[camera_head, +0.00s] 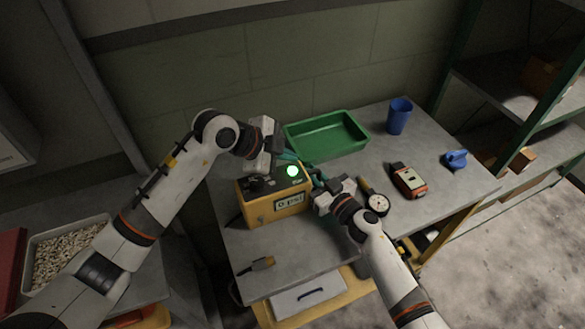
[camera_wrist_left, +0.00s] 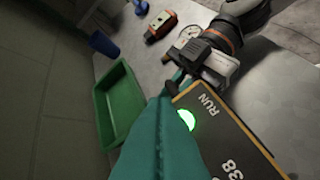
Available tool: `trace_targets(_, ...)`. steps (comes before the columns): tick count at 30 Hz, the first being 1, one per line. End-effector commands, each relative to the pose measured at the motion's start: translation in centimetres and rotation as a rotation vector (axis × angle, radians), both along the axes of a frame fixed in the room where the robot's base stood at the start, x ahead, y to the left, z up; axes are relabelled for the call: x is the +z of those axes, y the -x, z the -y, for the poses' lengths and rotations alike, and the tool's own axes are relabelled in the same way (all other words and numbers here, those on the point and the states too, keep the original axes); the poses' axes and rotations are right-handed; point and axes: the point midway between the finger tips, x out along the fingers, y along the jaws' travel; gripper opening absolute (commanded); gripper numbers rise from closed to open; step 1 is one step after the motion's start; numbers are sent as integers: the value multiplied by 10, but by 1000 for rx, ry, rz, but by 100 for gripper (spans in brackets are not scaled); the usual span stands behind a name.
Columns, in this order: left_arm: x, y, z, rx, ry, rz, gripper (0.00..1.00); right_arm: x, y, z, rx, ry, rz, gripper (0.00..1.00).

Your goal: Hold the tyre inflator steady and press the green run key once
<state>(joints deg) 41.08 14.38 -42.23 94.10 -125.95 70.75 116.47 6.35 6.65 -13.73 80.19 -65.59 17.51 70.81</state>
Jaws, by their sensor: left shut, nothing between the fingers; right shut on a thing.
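The tyre inflator (camera_head: 262,211) is a yellow box with a dark top, standing upright on the grey bench. Its green run key (camera_head: 293,171) glows brightly on the top; in the left wrist view the lit key (camera_wrist_left: 187,119) sits beside the word RUN. My left gripper (camera_head: 289,157) is shut and empty, its teal fingers close beside the key; I cannot tell whether they touch anything. My right gripper (camera_head: 316,172) is shut on the inflator at its right end; its teal fingertips at the box's corner also show in the left wrist view (camera_wrist_left: 175,82).
A green tray (camera_head: 328,151) lies behind the inflator. A blue cup (camera_head: 398,116), an orange-and-grey meter (camera_head: 408,180), a round gauge (camera_head: 378,204) and a blue item (camera_head: 455,159) stand to the right. A cable plug (camera_head: 262,264) lies in front. The bench's front right is clear.

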Motion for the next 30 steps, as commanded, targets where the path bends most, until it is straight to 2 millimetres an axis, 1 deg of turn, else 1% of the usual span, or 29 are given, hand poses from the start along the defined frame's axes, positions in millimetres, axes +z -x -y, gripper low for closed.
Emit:
trace_targets(3,14,0,0,0,2,3,0,0,0,0,0,0,0,0)
trace_targets(9,32,0,0,-1,2,2,0,0,0,0,0,0,0,0)
trace_targets(29,33,0,0,-1,1,0,0,0,0,0,0,0,0,0)
trace_targets(30,33,0,0,-1,1,0,0,0,0,0,0,0,0,16)
